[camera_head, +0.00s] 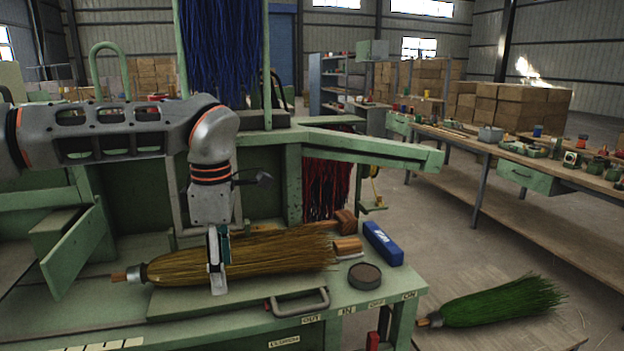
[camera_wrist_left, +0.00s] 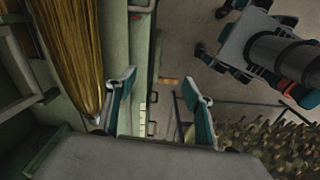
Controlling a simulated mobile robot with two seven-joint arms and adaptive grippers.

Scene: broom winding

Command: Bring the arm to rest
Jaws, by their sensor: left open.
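My left arm comes in from the left in the head view, bent down at the wrist. My left gripper (camera_head: 217,262) hangs in front of the straw broom (camera_head: 275,251), which lies on the green machine bench (camera_head: 240,325) with its short wooden handle to the left. In the left wrist view the two teal-and-grey fingers (camera_wrist_left: 160,98) are apart with nothing between them. The broom's straw (camera_wrist_left: 70,45) is to the left of both fingers there, so the gripper is beside it, not around it.
A wooden brush (camera_head: 347,247), a blue box (camera_head: 383,243) and a dark round tin (camera_head: 365,276) are at the bench's right end. A green broom (camera_head: 505,302) lies at lower right. A long worktable (camera_head: 510,160) carries small parts. Floor between is open.

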